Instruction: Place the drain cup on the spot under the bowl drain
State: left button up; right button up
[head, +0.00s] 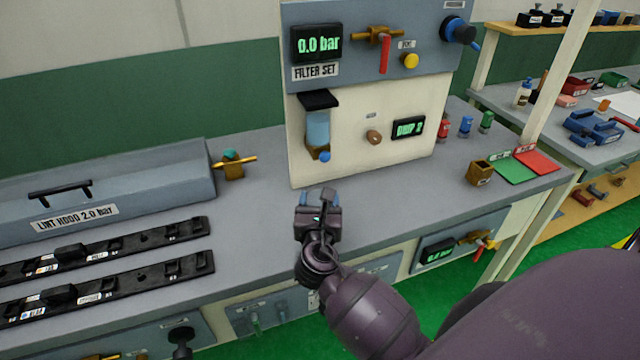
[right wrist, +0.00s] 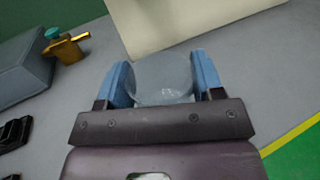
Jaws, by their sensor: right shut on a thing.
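My right gripper (head: 319,199) is over the bench top, in front of the filter panel. In the right wrist view its two blue fingers (right wrist: 164,80) are shut on a clear, see-through cup, the drain cup (right wrist: 162,78). In the head view the cup is hidden or too faint to make out. The filter bowl (head: 317,128) hangs on the white panel, with a brass and blue drain (head: 320,154) at its lower end. The drain is beyond my right gripper. No marked spot under it can be made out. My left gripper is not in view.
The filter panel (head: 370,45) stands upright behind the gripper. A grey lint hood (head: 110,195) and a brass valve (head: 233,164) are to the left, with two black rails in front. A small brass box (head: 480,173) and green and red mats lie right. The bench (head: 400,200) between is clear.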

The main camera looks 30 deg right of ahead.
jog(key=x, duration=1)
jog(key=shift+w+d, duration=0.1)
jog(key=shift+w, duration=0.15)
jog(key=shift+f+b, duration=0.85)
jog(key=shift+f, duration=1)
jog(key=shift+r, duration=0.1)
jog(key=o, duration=0.9)
